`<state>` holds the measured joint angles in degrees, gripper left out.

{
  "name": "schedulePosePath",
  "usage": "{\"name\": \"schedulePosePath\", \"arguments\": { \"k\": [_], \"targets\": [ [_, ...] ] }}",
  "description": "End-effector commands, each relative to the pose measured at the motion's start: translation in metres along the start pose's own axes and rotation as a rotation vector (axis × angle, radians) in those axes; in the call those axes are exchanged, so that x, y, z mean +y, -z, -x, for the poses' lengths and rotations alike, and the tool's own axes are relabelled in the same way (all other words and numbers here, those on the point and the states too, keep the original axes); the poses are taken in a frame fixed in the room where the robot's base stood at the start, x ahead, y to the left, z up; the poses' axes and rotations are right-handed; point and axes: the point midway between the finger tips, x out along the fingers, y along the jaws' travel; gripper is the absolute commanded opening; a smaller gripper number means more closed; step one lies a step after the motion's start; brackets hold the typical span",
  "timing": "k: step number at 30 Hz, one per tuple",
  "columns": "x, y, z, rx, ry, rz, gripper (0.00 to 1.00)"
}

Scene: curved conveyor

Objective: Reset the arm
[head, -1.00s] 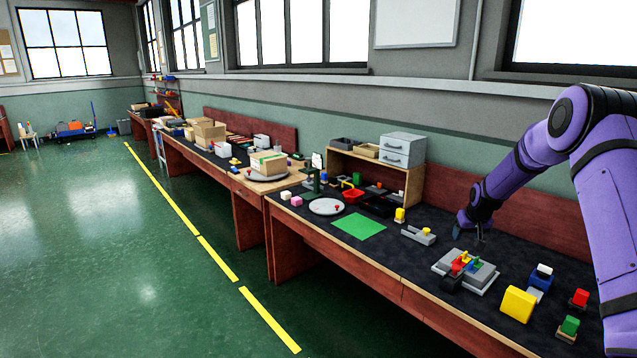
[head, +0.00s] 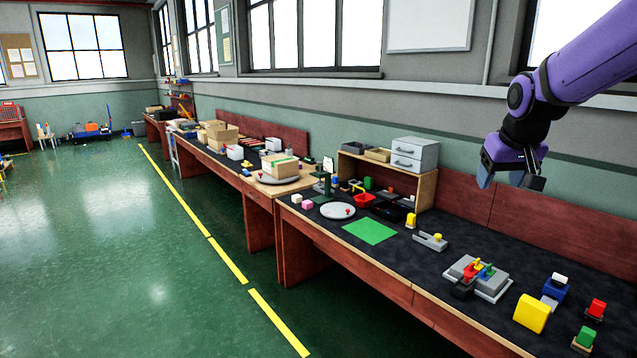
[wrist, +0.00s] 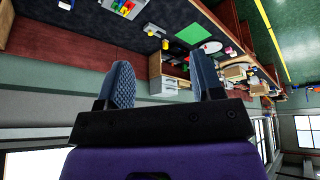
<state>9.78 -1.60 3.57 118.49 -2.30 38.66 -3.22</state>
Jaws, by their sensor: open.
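My gripper (head: 511,180) is raised in the air above the back of the long workbench, at the upper right of the head view. It is open and empty, clear of everything on the bench. In the wrist view the two blue ribbed fingers (wrist: 165,85) stand apart with nothing between them. My purple arm reaches in from the upper right of the head view.
The dark-topped workbench (head: 395,255) bears a grey fixture (head: 490,285) with coloured pieces, a yellow block (head: 531,313), a green mat (head: 369,231) and a wooden shelf (head: 427,191) with grey drawers (head: 414,153). The green floor at left is open.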

Motion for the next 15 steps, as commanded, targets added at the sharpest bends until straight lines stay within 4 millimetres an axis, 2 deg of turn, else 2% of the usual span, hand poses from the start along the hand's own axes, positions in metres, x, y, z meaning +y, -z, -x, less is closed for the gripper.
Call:
{"name": "schedulePosePath", "arguments": {
  "k": [1, 6, 15],
  "targets": [
    [-0.005, -0.013, 0.017, 0.009, 0.001, 0.003, 0.6],
    [-0.018, -0.06, 0.058, 0.016, 0.008, 0.005, 0.6],
    [-0.036, -0.153, 0.109, 0.03, 0.033, 0.006, 0.6]
  ]
}}
